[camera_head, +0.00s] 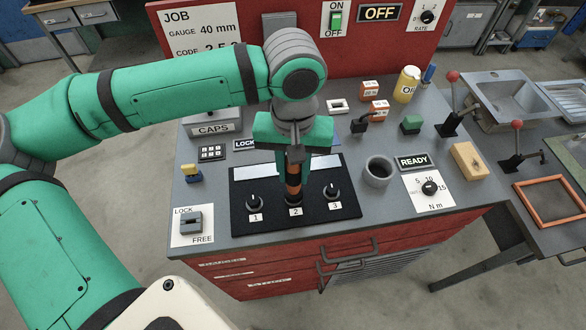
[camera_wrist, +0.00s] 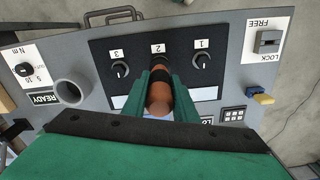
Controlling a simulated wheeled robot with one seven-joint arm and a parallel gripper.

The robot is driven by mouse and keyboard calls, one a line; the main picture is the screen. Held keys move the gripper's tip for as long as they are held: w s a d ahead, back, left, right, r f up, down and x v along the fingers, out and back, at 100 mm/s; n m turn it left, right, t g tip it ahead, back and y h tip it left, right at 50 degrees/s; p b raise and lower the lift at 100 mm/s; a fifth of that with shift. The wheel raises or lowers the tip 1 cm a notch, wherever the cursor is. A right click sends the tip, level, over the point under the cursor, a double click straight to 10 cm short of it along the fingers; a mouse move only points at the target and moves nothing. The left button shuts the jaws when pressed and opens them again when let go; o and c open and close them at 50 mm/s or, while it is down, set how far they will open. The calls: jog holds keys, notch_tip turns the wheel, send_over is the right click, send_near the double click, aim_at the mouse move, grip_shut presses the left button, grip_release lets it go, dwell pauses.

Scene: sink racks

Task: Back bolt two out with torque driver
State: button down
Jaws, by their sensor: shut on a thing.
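My gripper (camera_head: 293,158) is shut on the torque driver (camera_head: 293,178), an orange-brown tool with dark bands, held roughly upright over the black plate (camera_head: 312,207). In the wrist view the driver (camera_wrist: 160,97) sits between my green fingers. Its lower end is at station 2, above the "2" label (camera_head: 295,212). Bolt two is mostly hidden by the driver, and I cannot tell whether the tip is seated on it. Bolt one (camera_head: 254,201) stands to the left and bolt three (camera_head: 332,190) to the right, each with a dark round head and a light mark.
A LOCK/FREE switch (camera_head: 191,222) is at the front left. A grey cup (camera_head: 378,172), a torque dial (camera_head: 429,188) marked N m and a READY sign (camera_head: 413,162) stand right of the plate. A wooden block (camera_head: 468,161) lies further right. The OFF sign (camera_head: 380,13) is behind.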

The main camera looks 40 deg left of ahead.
jog(key=shift+r, duration=2.45)
